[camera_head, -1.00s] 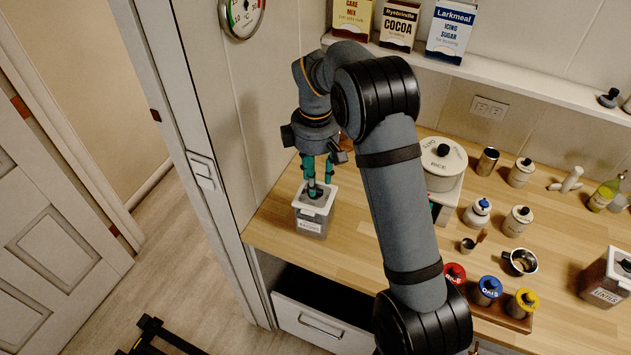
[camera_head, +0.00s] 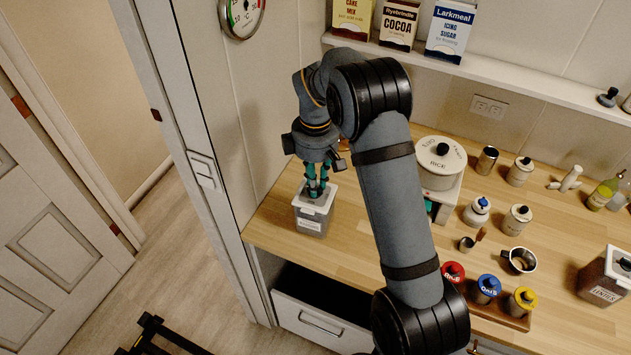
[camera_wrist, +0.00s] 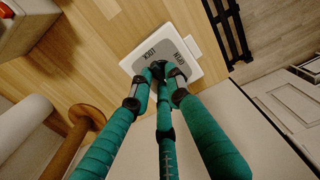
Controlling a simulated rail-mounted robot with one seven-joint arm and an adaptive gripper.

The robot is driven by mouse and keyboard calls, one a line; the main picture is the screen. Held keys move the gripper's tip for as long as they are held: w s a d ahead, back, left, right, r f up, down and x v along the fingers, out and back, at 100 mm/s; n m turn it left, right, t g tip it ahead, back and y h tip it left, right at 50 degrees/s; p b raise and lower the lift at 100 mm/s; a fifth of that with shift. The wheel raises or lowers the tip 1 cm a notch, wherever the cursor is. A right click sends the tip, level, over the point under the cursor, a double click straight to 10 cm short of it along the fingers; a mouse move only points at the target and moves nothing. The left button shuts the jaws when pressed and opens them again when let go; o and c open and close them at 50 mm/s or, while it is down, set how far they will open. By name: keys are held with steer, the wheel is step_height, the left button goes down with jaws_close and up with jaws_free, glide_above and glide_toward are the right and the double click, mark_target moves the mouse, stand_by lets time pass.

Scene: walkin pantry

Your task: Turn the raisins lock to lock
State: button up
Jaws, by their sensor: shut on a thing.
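The raisins canister (camera_head: 311,221) is a squarish clear container with dark contents, a pale lid and a small white front label. It stands upright at the left end of the wooden counter. My gripper (camera_head: 316,192) is above it with its teal fingers down on the lid. In the wrist view, my gripper (camera_wrist: 161,72) is shut on the dark knob (camera_wrist: 157,68) at the middle of the lid (camera_wrist: 191,47). The lid has the words LOCK and OPEN beside the knob. The fingers partly hide the knob, so its pointing direction cannot be told.
Small jars, a cup (camera_head: 519,261) and a rack of red, blue and yellow-lidded tins (camera_head: 487,290) are farther right. The wall is close at left. An open drawer (camera_head: 320,320) is below.

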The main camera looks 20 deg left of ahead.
jaws_close()
steer(key=shift+m+b, duration=0.45)
steer(key=shift+m, duration=0.15)
steer(key=o, duration=0.7)
jaws_free()
